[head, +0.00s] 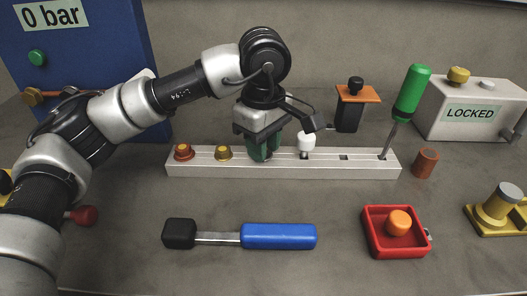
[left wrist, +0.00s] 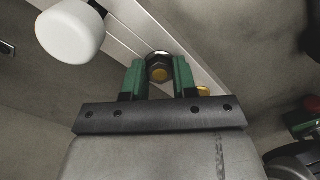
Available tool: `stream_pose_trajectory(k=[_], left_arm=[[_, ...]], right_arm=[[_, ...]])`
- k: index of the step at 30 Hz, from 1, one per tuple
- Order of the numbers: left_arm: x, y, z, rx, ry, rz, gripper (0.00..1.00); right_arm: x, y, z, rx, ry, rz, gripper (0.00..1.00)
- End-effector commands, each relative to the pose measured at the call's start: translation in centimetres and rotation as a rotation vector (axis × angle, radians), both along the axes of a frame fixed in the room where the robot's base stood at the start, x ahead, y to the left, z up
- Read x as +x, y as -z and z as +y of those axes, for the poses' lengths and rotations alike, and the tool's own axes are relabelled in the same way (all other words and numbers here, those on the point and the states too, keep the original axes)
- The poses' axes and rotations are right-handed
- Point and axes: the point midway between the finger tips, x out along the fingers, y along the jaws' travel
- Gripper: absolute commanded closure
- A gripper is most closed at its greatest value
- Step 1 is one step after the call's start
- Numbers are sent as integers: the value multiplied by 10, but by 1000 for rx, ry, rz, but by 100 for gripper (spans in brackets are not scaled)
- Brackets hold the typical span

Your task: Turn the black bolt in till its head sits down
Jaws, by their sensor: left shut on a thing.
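My left gripper (head: 262,152) points down at the white slotted rail (head: 350,165) from above. My right gripper is not in view.
A green screwdriver (head: 411,92) stands tilted in the rail's right end. A black-topped orange plate (head: 358,95) is behind. A blue-handled hammer (head: 278,236) and a red tray (head: 378,243) lie in front.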

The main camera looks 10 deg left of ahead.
Motion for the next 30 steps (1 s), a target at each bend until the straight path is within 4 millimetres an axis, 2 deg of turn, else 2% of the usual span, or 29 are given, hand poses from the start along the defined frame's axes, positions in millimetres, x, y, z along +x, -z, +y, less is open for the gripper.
stream_pose_trajectory(k=[2,6,18,22,30], left_arm=[[0,1,0,0,50,0,100],[0,2,0,0,242,0,100],[0,1,0,0,794,0,100],[0,1,0,1,864,1,100],[0,1,0,1,870,1,100]], right_arm=[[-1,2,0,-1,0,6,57],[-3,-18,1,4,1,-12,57],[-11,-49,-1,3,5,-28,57],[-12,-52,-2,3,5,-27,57],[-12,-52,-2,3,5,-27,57]])
